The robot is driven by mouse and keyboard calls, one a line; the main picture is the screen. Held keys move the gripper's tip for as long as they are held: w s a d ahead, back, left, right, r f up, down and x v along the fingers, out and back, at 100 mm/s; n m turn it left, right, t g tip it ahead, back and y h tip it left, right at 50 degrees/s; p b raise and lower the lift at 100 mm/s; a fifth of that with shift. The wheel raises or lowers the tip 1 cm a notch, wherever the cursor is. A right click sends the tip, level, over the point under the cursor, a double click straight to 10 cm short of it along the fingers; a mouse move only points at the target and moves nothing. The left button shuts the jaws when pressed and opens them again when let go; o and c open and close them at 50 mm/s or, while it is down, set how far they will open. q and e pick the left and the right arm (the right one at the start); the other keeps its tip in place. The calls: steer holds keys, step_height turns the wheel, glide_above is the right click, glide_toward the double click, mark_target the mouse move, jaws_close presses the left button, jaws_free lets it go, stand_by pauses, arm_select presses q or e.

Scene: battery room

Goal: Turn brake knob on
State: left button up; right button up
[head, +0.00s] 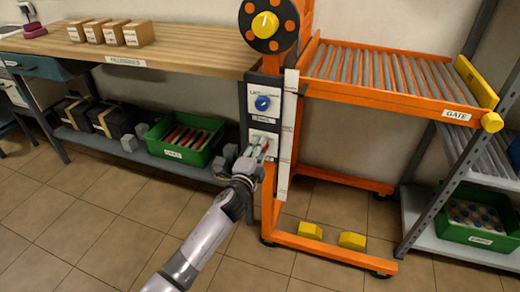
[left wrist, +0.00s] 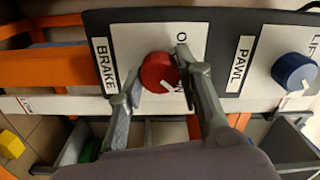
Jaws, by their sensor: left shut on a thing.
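The red brake knob (left wrist: 158,72) sits on a white plate labelled BRAKE in the left wrist view. A white pointer mark on it faces the lower right of that picture. My left gripper (left wrist: 156,72) is shut on the knob, with one finger on each side. The plate's position lettering is partly hidden by the right finger. In the head view my left gripper (head: 254,156) is at the lower plate of the orange stand's dark panel and covers most of the knob. My right gripper is not in view.
The blue pawl knob (left wrist: 294,72) is beside the brake plate, and above it in the head view (head: 262,103). A roller conveyor (head: 385,75) extends right.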

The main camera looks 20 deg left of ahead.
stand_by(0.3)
arm_select(q)
steer(key=o, duration=1.1)
steer(key=shift+o, duration=0.2)
steer(key=s, duration=1.2)
steer(key=shift+a, duration=0.15)
